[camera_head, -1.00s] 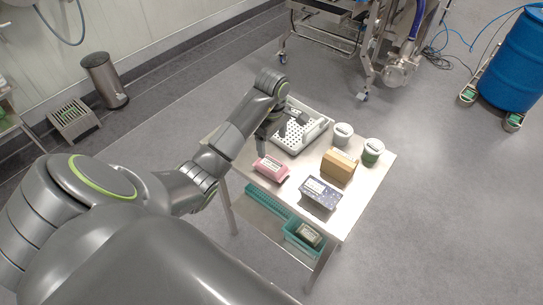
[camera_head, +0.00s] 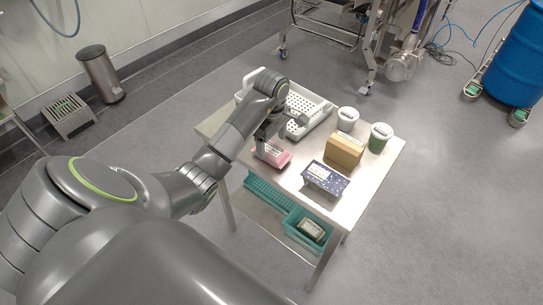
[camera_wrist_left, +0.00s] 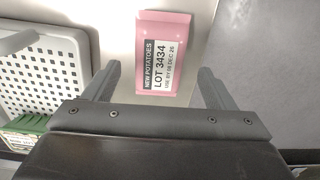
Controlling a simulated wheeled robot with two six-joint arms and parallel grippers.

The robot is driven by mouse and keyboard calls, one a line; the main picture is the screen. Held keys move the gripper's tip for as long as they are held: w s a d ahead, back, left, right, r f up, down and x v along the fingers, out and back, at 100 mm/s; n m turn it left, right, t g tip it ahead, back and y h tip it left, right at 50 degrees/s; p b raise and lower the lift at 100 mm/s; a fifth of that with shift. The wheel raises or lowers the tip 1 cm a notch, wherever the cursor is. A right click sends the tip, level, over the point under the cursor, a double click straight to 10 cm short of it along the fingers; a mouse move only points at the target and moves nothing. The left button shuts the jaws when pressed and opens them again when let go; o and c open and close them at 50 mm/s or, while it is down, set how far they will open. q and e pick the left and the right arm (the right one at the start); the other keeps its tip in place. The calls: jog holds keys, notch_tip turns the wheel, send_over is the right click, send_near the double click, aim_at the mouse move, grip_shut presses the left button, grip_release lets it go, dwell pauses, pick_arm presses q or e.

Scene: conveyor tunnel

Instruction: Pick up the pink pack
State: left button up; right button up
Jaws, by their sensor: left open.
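The pink pack (camera_head: 281,158) lies on the metal table near its left edge, partly hidden behind my left gripper in the head view. In the left wrist view the pink pack (camera_wrist_left: 142,28) shows a white and black label reading NEW POTATOES, LOT 3434. My left gripper (camera_head: 275,143) is open and points down over the pack. In the left wrist view the open fingers (camera_wrist_left: 159,70) stand to either side of the pack's near end, with clear gaps. I cannot tell the exact height above it. My right gripper is not in view.
A white perforated tray (camera_head: 321,108) lies behind the pack. A dark blue patterned pack (camera_head: 325,181), a brown box (camera_head: 344,150) and two lidded tubs (camera_head: 347,118) (camera_head: 379,138) stand to the right. Teal baskets (camera_head: 291,232) sit on the lower shelf. Bare tabletop lies around the pack.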

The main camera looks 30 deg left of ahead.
aim_at(272, 149)
pick_arm(q)
jog(key=shift+a+f+b, duration=0.1)
jog(key=shift+f+b, duration=0.3)
jog(key=shift+f, duration=0.55)
jog(key=shift+w+f+p, duration=0.1)
jog(key=shift+f+p, duration=0.5)
jog(key=shift+f, duration=0.3)
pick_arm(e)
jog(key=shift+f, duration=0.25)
pick_arm(q)
jog(key=shift+c, duration=0.5)
jog(key=c, duration=1.1)
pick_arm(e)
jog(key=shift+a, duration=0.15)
pick_arm(q)
jog(key=shift+r, duration=0.1)
